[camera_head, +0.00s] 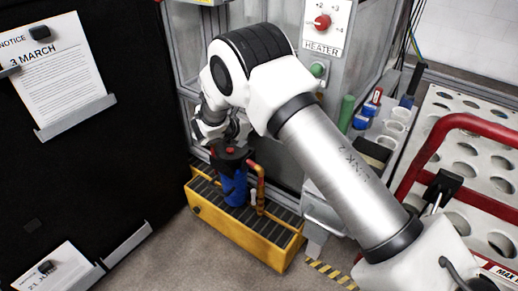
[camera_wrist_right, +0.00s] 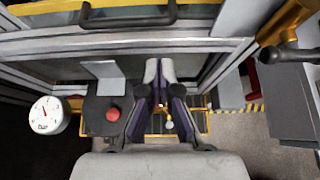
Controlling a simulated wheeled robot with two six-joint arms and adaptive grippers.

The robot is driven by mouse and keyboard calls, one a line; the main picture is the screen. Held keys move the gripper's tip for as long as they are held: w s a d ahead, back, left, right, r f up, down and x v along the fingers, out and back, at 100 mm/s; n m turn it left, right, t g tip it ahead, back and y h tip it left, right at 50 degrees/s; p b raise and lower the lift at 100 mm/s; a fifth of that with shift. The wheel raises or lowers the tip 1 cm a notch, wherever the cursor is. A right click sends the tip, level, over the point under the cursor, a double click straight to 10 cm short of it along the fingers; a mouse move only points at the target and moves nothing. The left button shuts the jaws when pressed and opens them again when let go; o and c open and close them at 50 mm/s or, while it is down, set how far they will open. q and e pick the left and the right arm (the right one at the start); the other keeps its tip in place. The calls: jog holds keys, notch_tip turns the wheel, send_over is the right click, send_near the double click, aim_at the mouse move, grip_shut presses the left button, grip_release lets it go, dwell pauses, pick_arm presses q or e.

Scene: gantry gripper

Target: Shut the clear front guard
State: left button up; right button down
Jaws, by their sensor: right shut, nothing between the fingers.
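The clear front guard appears to be the see-through panel in a grey metal frame (camera_wrist_right: 200,45) that spans the upper part of the right wrist view. A black bar handle (camera_wrist_right: 128,17) lies across the top there, left of centre. In the head view, clear panels of the machine (camera_head: 278,150) show behind my right arm. How far open the guard is, I cannot tell. My right gripper (camera_wrist_right: 158,68) is shut and empty, its fingertips in front of the frame and below the handle in the picture. In the head view the arm's wrist hides most of it. My left gripper is not in view.
A yellow trough (camera_head: 240,232) with a blue pump-like unit (camera_head: 235,188) stands on the floor below my wrist. A heater panel with a red knob (camera_head: 322,22) is behind my arm. A red-railed cart (camera_head: 455,165) stands right, a black board (camera_head: 90,165) left.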

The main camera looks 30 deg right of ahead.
jog(key=b+x, duration=0.1)
jog(key=x, duration=0.9)
jog(key=shift+r, duration=0.15)
notch_tip(320, 180, up, 33)
jog(key=p, duration=2)
jog(key=shift+p, duration=0.3)
